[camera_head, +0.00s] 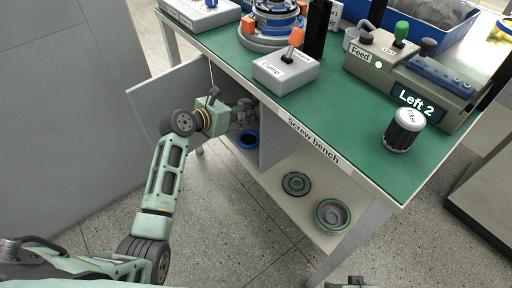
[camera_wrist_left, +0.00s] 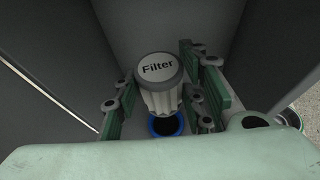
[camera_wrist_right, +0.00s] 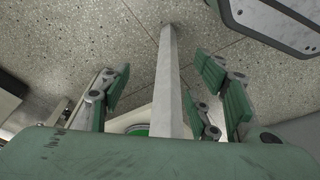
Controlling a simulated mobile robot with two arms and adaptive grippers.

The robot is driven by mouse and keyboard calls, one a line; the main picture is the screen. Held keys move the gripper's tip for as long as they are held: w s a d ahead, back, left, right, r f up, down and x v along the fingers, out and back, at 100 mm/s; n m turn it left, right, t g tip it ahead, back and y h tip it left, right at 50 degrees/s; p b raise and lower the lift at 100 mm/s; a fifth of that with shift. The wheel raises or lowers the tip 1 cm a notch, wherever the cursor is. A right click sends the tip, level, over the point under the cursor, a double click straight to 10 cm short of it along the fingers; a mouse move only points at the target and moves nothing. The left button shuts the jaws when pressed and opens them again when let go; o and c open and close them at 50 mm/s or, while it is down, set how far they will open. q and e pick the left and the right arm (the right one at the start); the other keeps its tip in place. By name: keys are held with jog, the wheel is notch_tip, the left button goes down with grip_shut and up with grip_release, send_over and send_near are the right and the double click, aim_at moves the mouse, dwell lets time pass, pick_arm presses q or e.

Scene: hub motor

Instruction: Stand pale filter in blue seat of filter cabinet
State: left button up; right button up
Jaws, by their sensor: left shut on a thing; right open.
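The pale filter (camera_wrist_left: 162,98), with a grey cap labelled "Filter", is upright between the fingers of my left gripper (camera_wrist_left: 164,92) in the left wrist view. The left gripper is shut on it. In the head view my left gripper (camera_head: 243,112) reaches into the open filter cabinet (camera_head: 272,137) under the bench. The blue seat (camera_wrist_left: 167,125) is a blue ring with a dark middle, just below the filter and partly hidden by it. Whether the filter touches the seat cannot be told. My right gripper (camera_wrist_right: 172,95) is open and empty.
The cabinet door (camera_head: 165,88) stands open beside my left arm. A dark filter with a white cap (camera_head: 404,130) stands on the green bench (camera_head: 335,125). Round parts (camera_head: 333,215) lie on the lower shelf. A bench leg (camera_wrist_right: 168,85) rises by my right gripper.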

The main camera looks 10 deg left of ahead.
aim_at(246, 112)
pick_arm(q)
jog(key=f, duration=0.1)
jog(key=w+f, duration=0.1)
jog(key=w+f+b, duration=0.1)
jog(key=shift+d+f, duration=0.2)
jog(key=shift+d, duration=0.05)
notch_tip(246, 112, down, 5)
jog(key=shift+s+r+b, duration=0.1)
jog(key=shift+b, duration=1.1)
jog(key=shift+f, duration=0.6)
notch_tip(246, 112, down, 2)
jog(key=shift+f+b, duration=0.25)
jog(key=shift+b, duration=0.7)
pick_arm(e)
jog(key=w+v, duration=0.2)
jog(key=v, duration=0.8)
jog(key=shift+d+r+t, duration=0.25)
jog(key=shift+r+t, duration=0.15)
jog(key=shift+r, duration=0.25)
pick_arm(q)
jog(key=shift+f, duration=0.1)
jog(key=shift+f, duration=0.15)
jog(key=o, duration=1.2)
